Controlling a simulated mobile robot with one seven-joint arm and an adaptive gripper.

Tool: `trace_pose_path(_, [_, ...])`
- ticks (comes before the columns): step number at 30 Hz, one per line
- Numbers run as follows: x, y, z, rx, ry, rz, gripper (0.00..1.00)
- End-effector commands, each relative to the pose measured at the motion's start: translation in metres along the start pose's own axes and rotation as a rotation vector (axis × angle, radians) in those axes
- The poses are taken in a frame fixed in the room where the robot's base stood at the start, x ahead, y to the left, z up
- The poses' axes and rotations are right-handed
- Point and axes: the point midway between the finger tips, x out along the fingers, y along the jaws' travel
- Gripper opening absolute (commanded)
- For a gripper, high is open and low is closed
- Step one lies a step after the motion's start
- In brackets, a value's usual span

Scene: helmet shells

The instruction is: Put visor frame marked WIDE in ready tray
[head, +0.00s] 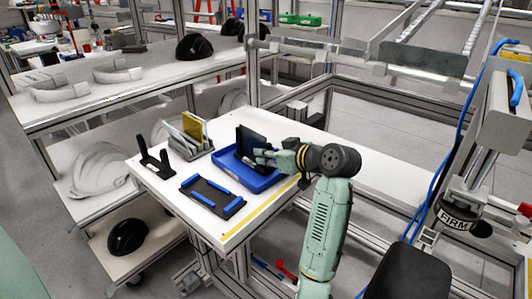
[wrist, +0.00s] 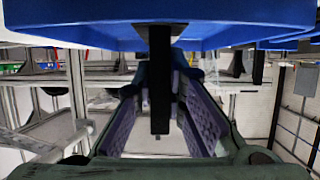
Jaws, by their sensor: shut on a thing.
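My gripper (head: 262,156) is at the blue tray (head: 272,184), shut on a dark upright panel (head: 250,138), apparently a visor frame. The panel stands over the tray's back part; I cannot tell whether its lower edge touches the floor. In the wrist view, a narrow black bar (wrist: 160,85) shows between my purple-padded fingers, under a broad blue surface (wrist: 90,22). A black frame with blue strips (head: 212,196) lies flat on the table, left of the blue tray. No WIDE marking is readable on either one.
A black upright holder (head: 155,166) stands at the table's left. A grey rack (head: 190,146) with white and yellow panels stands behind the flat frame. A yellow line (head: 262,211) runs along the front edge. Shelves with helmet shells (head: 98,172) stand at left.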

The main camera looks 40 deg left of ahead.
Motion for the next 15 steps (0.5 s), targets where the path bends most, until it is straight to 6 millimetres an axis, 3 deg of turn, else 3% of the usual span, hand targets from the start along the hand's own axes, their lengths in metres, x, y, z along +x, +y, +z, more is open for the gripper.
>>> trace_pose_path(12, [0.0022,0.0000,0.0063,-0.001,0.003,0.002,0.00])
trace_pose_path(13, [0.0021,-0.0001,0.0059,-0.001,0.002,0.001,0.13])
trace_pose_path(15, [0.0019,-0.0001,0.0055,-0.001,0.002,0.001,0.17])
